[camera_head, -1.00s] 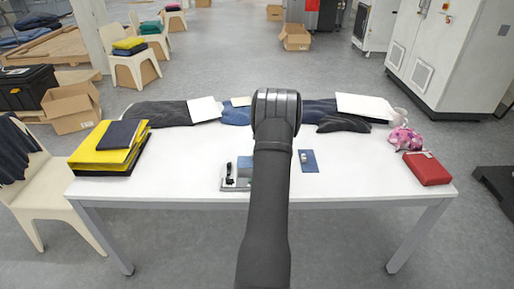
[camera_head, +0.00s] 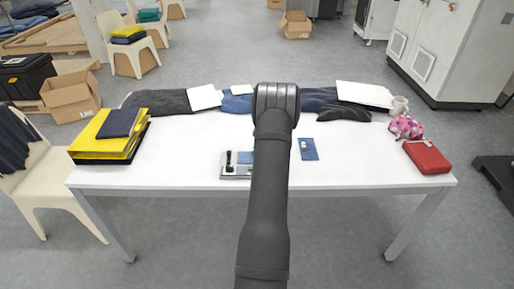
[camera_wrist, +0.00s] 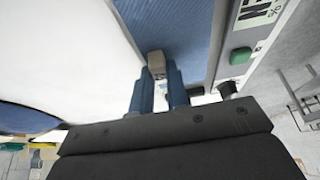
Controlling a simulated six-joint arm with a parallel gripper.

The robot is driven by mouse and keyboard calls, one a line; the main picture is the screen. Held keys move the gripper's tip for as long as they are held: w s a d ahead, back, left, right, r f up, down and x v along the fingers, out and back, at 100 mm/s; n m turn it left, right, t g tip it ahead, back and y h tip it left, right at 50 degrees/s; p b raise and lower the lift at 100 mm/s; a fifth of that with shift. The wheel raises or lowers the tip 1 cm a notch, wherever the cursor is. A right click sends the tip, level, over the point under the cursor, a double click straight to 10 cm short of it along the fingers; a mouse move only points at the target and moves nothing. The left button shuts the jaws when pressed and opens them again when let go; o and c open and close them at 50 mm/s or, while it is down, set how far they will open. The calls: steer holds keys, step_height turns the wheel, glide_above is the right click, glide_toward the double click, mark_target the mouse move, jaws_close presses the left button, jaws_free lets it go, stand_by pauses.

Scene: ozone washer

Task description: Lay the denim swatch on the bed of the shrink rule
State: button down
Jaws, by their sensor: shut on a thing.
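The shrink rule (camera_head: 231,170) lies near the table's front edge, left of my arm, with a black knob. Its green button (camera_wrist: 240,55) and printed label show at the upper right of the wrist view. My gripper (camera_wrist: 158,82) is shut on a small grey-brown block (camera_wrist: 156,62) at blue denim (camera_wrist: 180,25), which seems to be the swatch. The denim runs beside the rule's metal edge; I cannot tell if it touches the bed. In the head view, my arm hides the gripper and partly covers blue cloth at the rule. Another denim piece (camera_head: 308,154) with a small block lies right of my arm.
Folded dark garments, white sheets (camera_head: 364,94), a mug and a pink patterned item (camera_head: 405,127) line the back and right.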

steer(key=c, duration=1.3)
jaws_free()
steer(key=v, duration=1.7)
steer(key=shift+d+r, duration=0.1)
steer(key=shift+r, duration=0.15)
steer(key=x, duration=1.7)
steer(key=shift+f, duration=0.25)
steer(key=shift+r, duration=0.4)
